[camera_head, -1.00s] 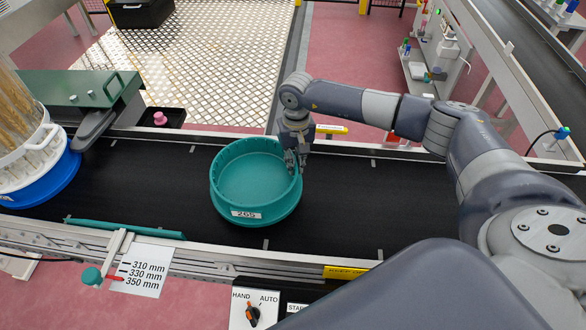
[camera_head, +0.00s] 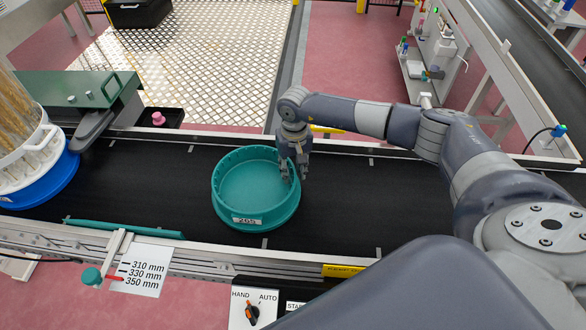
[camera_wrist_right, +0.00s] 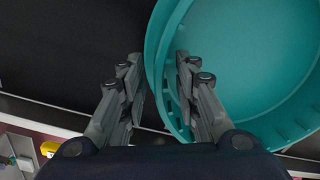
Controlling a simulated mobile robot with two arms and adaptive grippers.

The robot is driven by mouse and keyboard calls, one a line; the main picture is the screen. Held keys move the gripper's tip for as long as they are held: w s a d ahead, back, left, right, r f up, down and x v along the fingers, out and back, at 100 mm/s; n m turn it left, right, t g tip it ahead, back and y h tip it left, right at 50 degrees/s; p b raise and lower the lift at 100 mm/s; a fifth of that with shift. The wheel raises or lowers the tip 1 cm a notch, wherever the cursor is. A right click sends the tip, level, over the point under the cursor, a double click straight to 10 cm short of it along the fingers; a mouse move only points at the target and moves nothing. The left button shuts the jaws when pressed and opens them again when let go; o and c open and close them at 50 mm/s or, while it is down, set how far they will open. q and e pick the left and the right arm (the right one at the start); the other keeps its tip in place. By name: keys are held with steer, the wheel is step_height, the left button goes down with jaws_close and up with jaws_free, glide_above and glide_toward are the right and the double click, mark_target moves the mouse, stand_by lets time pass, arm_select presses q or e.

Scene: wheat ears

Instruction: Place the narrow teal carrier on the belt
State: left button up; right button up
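The teal carrier (camera_head: 256,218), a round shallow tub labelled 265, sits upright and empty on the black belt (camera_head: 370,205), near the middle of the head view. My right gripper (camera_head: 294,170) is at its right rim. In the right wrist view the carrier (camera_wrist_right: 250,60) fills the right side. There the two fingers of my right gripper (camera_wrist_right: 160,75) stand apart, one outside the carrier's wall and one inside it. The gripper looks open, with the wall between the fingers. My left gripper is not in view.
A teal strip (camera_head: 125,229) lies along the near belt edge. The belt right of the teal carrier is clear.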

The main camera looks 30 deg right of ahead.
steer(key=shift+r, duration=0.2)
steer(key=shift+w+r, duration=0.1)
steer(key=shift+r, duration=0.2)
step_height(320, 180, up, 10)
steer(key=shift+d+f+b, duration=0.1)
steer(key=shift+b, duration=1)
steer(key=shift+r, duration=0.8)
